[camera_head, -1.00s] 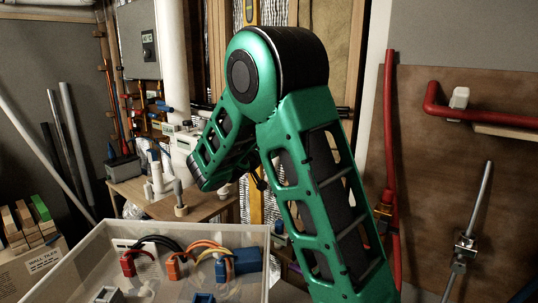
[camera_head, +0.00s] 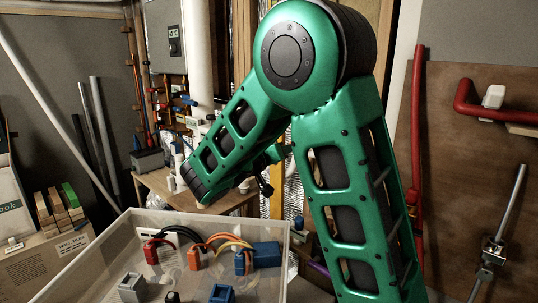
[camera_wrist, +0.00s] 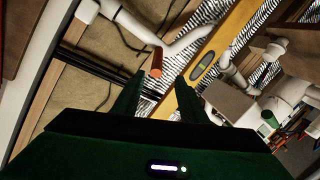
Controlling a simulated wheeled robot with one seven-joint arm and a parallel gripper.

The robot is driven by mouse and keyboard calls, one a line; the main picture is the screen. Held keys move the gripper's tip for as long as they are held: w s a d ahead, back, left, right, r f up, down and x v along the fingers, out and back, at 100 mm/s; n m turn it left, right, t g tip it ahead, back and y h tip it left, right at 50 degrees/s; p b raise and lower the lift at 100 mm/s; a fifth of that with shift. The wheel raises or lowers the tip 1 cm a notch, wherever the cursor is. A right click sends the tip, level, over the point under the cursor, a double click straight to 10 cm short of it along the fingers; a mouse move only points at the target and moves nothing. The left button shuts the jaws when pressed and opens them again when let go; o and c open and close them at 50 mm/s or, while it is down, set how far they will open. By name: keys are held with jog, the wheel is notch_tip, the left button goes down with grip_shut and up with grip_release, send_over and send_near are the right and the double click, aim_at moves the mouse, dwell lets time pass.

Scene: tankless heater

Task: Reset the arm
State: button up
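My green arm (camera_head: 345,150) fills the middle of the head view, bent at a high elbow (camera_head: 287,55), with its forearm (camera_head: 225,145) sloping down to the left. My gripper is not clearly visible there, hidden behind the arm. In the wrist view my gripper (camera_wrist: 157,98) shows two dark fingers set apart, with nothing held between them. Beyond the fingers are a yellow spirit level (camera_wrist: 205,62), an orange-ended pipe (camera_wrist: 156,62) and silver foil.
A pale bin (camera_head: 95,248) holding connectors with cables stands at lower left. A wooden workbench (camera_head: 155,183) with fittings lies behind the forearm. A red pipe (camera_head: 418,130) and a brown board (camera_head: 475,190) are at right. Boxes (camera_head: 45,265) stand at far left.

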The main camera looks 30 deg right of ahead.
jog(key=s+d+f+m+g+y, duration=0.1)
jog(key=s+d+f+g+y, duration=0.3)
jog(key=s, duration=0.5)
jog(key=s+d+f+m+g+y, duration=0.2)
jog(key=s+d+f, duration=0.3)
jog(key=s, duration=0.5)
jog(key=s+a+f+n+g+y, duration=0.1)
jog(key=s+a+y, duration=0.3)
jog(key=s, duration=0.5)
jog(key=s+a+f+n+g+y, duration=0.1)
jog(key=s+a+f+y, duration=0.2)
jog(key=s+a, duration=0.5)
jog(key=shift+s+a+f+y, duration=0.15)
jog(key=shift+s+f+y, duration=0.3)
jog(key=shift+s, duration=0.65)
